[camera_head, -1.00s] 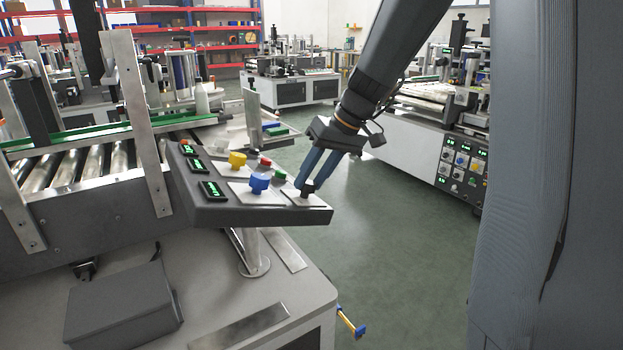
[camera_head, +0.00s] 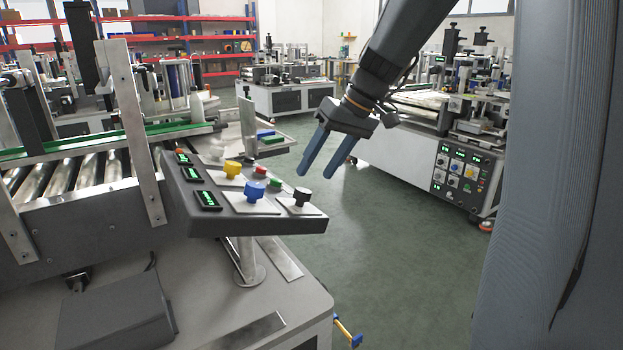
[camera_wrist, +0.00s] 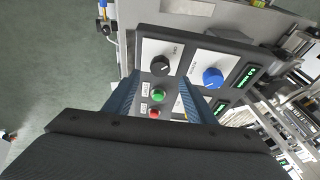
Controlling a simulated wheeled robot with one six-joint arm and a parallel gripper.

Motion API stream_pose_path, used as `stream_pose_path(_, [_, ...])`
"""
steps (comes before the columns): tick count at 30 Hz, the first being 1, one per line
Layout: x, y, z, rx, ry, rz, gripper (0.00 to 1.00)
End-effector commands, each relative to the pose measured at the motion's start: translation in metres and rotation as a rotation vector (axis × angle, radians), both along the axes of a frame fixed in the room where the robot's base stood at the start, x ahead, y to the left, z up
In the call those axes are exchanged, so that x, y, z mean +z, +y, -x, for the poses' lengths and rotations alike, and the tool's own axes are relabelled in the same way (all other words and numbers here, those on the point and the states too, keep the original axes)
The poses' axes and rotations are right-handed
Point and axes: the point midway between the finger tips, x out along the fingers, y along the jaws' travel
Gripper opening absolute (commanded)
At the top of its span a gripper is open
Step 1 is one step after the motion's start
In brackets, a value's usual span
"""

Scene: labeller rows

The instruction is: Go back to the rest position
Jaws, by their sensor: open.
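My gripper (camera_head: 316,172) is open and empty, its two blue fingers apart in the air above the right end of the control panel (camera_head: 262,226). The panel carries a black knob (camera_head: 301,196), a blue knob (camera_head: 255,191) and a yellow knob (camera_head: 232,169), with a red button (camera_head: 260,171) and a green button (camera_head: 275,183) among them. In the wrist view the black knob (camera_wrist: 160,66), blue knob (camera_wrist: 212,78), green button (camera_wrist: 159,96) and red button (camera_wrist: 153,112) lie beyond the fingertips. The fingers touch none of them.
A roller conveyor (camera_head: 75,186) with upright metal bars stands left of the panel. A second labelling machine (camera_head: 445,168) is at the right, another (camera_head: 285,97) at the back. Red shelves (camera_head: 215,55) line the far wall. Green floor (camera_head: 400,250) between the machines is clear.

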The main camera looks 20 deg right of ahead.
Motion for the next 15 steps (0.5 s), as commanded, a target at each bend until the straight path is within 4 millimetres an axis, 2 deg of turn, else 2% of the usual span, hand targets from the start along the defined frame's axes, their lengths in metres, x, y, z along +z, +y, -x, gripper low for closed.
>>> stream_pose_path(5, [0.0127,-0.0062,0.0033,-0.001,-0.001,0.002,0.5])
stream_pose_path(15, [0.0138,-0.0066,0.0039,0.0,0.0,0.001,0.5])
